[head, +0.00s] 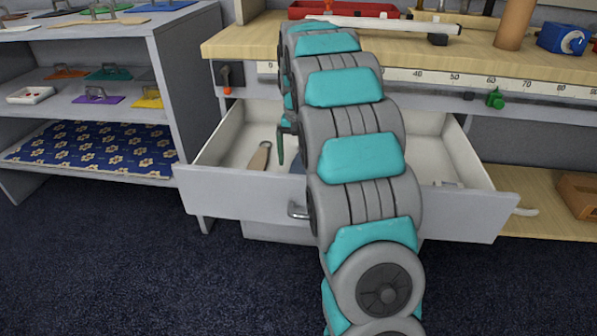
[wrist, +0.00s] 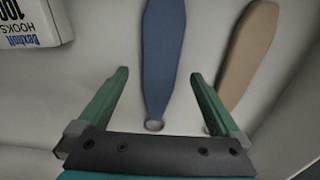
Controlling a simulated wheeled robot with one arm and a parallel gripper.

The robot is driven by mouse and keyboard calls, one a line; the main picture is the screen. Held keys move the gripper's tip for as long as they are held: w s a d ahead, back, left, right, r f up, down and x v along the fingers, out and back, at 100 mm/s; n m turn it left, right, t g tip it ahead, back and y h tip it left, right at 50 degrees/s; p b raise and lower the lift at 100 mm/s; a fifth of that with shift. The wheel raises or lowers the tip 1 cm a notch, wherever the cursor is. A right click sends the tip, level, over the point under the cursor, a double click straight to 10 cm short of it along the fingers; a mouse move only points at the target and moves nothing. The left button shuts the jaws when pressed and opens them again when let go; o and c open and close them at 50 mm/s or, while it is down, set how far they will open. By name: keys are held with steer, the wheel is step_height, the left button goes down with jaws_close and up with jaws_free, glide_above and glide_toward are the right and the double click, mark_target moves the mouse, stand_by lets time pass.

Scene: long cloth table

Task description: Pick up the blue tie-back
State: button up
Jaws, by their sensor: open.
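The blue tie-back (wrist: 163,55) lies in the open drawer (head: 225,190), a long flat strip narrowing to a pale ring at its near end. In the wrist view my gripper (wrist: 160,73) is open, with one green finger on each side of the strip's narrow part and the ring between them. I cannot tell whether the fingers are level with it. In the head view my arm hides most of the tie-back; a small blue patch (head: 297,166) shows beside it. One green finger (head: 281,148) shows inside the drawer.
A tan tie-back (wrist: 248,55) lies just right of the blue one, close to the right finger; it also shows in the head view (head: 260,157). A white hooks box (wrist: 35,22) is at upper left. The drawer walls surround my gripper, with the worktop (head: 235,42) above.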

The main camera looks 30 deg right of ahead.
mark_target(300, 167)
step_height(300, 167, down, 3)
steer(key=shift+r, duration=0.2)
steer(key=c, duration=1.5)
steer(key=shift+r, duration=0.1)
